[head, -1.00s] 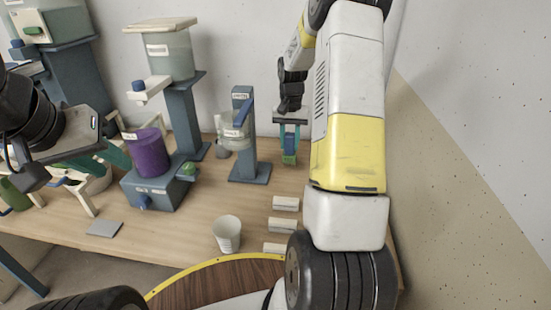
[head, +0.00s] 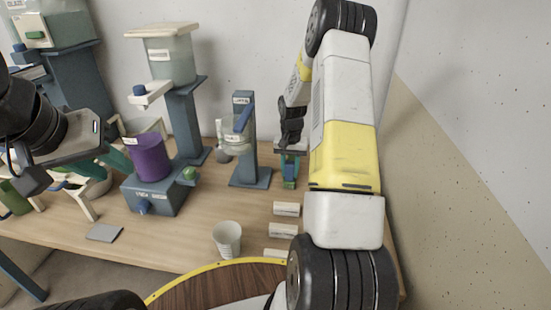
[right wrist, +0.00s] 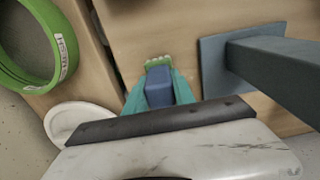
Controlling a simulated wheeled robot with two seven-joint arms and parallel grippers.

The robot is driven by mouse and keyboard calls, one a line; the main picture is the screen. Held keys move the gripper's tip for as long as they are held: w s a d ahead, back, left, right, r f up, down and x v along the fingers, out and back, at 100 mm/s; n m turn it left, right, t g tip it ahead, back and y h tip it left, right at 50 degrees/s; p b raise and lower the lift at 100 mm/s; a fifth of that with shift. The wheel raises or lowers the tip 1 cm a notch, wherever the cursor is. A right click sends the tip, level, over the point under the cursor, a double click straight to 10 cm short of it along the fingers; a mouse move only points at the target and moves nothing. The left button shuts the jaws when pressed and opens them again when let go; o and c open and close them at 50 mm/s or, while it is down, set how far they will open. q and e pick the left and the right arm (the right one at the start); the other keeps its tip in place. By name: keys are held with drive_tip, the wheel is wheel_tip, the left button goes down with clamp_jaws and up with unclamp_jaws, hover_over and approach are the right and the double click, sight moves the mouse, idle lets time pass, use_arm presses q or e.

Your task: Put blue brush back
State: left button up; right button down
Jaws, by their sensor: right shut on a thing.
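A blue thing with a green end, seemingly the blue brush (right wrist: 158,88), is between the teal fingers of my right gripper (right wrist: 150,85). In the head view the blue brush (head: 289,171) hangs upright, green end down, just right of the blue-grey stand (head: 244,150). The right gripper (head: 289,165) is shut on it, low over the back of the table. I cannot tell whether the green end touches anything. My left gripper (head: 98,163) is at the far left, its teal fingers apart, with nothing seen between them.
The labelled stand bears a clear cup (head: 236,134). A purple container (head: 150,157) sits on a blue-grey base (head: 155,190) farther left. A white cup (head: 227,238) and several pale blocks (head: 284,230) are nearer the front. A green ring (right wrist: 45,75) shows in the right wrist view.

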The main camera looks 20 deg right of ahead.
drive_tip(key=shift+f, duration=0.1)
drive_tip(key=c, duration=1.1)
unclamp_jaws()
drive_tip(key=shift+o, duration=0.2)
wheel_tip(320, 180, up, 12)
drive_tip(key=shift+r, duration=0.15)
